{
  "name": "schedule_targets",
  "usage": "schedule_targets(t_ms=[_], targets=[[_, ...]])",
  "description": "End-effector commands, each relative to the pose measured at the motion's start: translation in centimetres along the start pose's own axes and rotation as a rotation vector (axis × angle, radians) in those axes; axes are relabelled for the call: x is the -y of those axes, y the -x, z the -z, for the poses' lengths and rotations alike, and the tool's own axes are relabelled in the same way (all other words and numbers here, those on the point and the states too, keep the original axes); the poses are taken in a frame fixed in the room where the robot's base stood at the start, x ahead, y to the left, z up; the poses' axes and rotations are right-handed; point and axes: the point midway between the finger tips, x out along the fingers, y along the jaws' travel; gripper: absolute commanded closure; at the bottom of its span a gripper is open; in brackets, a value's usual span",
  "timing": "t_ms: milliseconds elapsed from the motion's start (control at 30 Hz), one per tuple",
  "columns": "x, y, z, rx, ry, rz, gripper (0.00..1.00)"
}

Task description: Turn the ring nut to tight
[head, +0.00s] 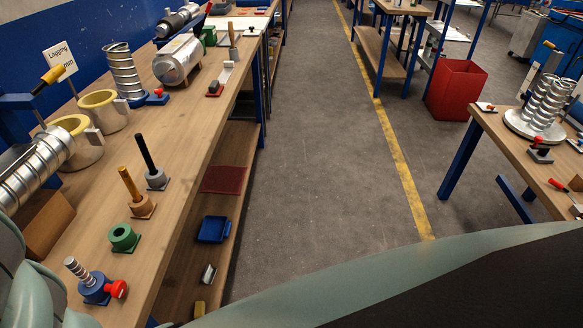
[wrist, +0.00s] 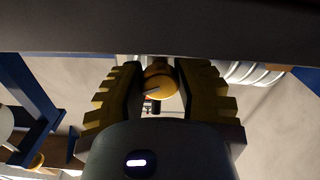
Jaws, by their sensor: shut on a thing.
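In the wrist view, my gripper (wrist: 151,88) has its two stepped, dark yellow fingers on either side of a round yellow-orange part (wrist: 160,68), which appears to be the ring nut. The gripper is shut on it. A short dark and pale line shows on its face, and a small dark piece sits just below it. I cannot read from this how tight the nut is. In the head view neither my gripper nor this part can be made out; parts of my own arm fill the lower edge.
In the head view, the bench holds a ribbed metal duct (head: 32,168), a green ring block (head: 124,238), a blue fixture with a red knob (head: 96,286) and upright handles (head: 150,162). The grey floor (head: 310,150) is clear. A red bin (head: 456,90) stands beyond.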

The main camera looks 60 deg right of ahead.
Motion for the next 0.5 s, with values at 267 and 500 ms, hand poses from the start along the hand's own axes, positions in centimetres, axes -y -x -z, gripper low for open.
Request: schedule_targets(t_ms=[267,500], targets=[[-0.31,-0.11,-0.34,-0.004,-0.202,-0.011,1.0],[-0.4,-0.18,-0.32,-0.009,-0.43,-0.013,1.0]])
